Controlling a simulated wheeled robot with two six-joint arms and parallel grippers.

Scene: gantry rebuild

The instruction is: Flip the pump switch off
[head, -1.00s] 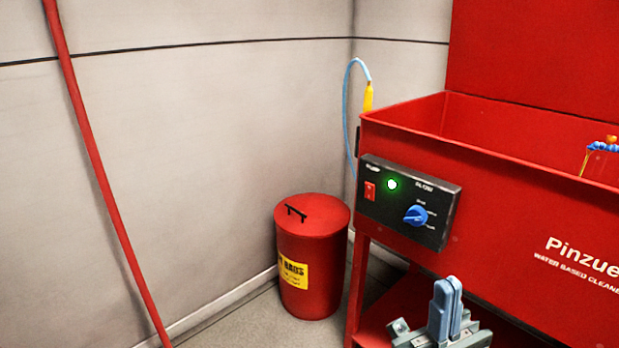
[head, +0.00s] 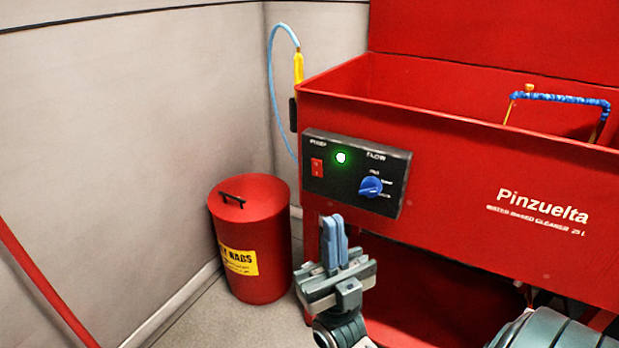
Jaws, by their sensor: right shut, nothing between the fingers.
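The pump switch (head: 317,167) is a small red rocker at the left end of the black control panel (head: 330,190) on the front of the red parts washer (head: 450,180). A green lamp (head: 341,158) beside it is lit. A blue flow knob (head: 370,187) sits to its right. My right gripper (head: 333,228) is shut and empty, with its blue-grey fingers pointing up. In the picture it is just below the panel and slightly right of the switch; how far it is from the panel is hard to tell. My left gripper is out of view.
A red lidded waste bin (head: 250,240) stands on the floor left of the washer. A light blue hose with a yellow end (head: 298,67) hangs at the washer's back left corner. A red slanted pole (head: 40,290) is at lower left.

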